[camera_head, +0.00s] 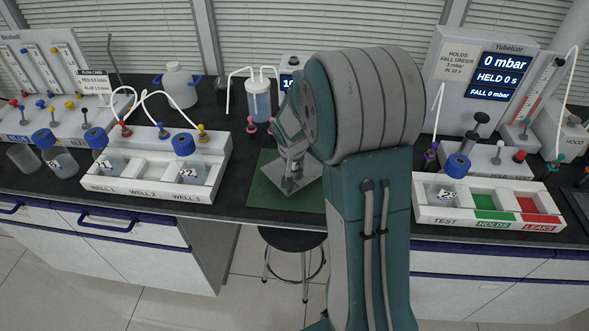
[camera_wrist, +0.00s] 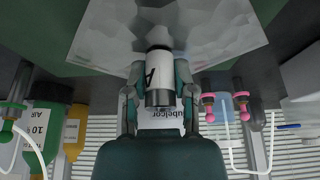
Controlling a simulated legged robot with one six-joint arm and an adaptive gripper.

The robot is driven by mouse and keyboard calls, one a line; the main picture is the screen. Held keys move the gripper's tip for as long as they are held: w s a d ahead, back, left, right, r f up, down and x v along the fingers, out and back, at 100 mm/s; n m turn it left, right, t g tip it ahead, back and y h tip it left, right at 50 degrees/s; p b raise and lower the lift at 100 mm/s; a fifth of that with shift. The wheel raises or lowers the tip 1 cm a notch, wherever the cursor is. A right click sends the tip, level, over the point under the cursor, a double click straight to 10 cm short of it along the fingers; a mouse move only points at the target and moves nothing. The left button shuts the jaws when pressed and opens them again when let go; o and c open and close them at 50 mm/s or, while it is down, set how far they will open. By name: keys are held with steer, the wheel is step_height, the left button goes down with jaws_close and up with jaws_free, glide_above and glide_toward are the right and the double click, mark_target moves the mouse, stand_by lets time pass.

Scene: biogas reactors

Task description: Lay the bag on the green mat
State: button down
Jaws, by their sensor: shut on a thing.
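The bag (camera_wrist: 215,32) is a silvery, crumpled sheet with a white cylindrical neck marked A. My gripper (camera_wrist: 158,92) is shut on this neck, one finger on each side. In the head view the bag (camera_head: 291,184) lies over the green mat (camera_head: 263,197), below my gripper (camera_head: 293,152). Whether the bag touches the mat cannot be told. My arm hides the mat's right side. A dark green surface (camera_wrist: 35,28) shows behind the bag in the wrist view.
A three-well rack (camera_head: 150,196) with capped jars stands left of the mat. A tray marked test, holds and leaks (camera_head: 440,217) stands to the right. A clear bubbler bottle (camera_head: 258,105) with pink fittings stands behind the mat. A stool (camera_head: 291,240) is below the bench edge.

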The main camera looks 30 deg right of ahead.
mark_target(294, 167)
steer(key=shift+f, duration=1.5)
steer(key=shift+c, duration=2.2)
jaws_free()
steer(key=shift+f, duration=0.15)
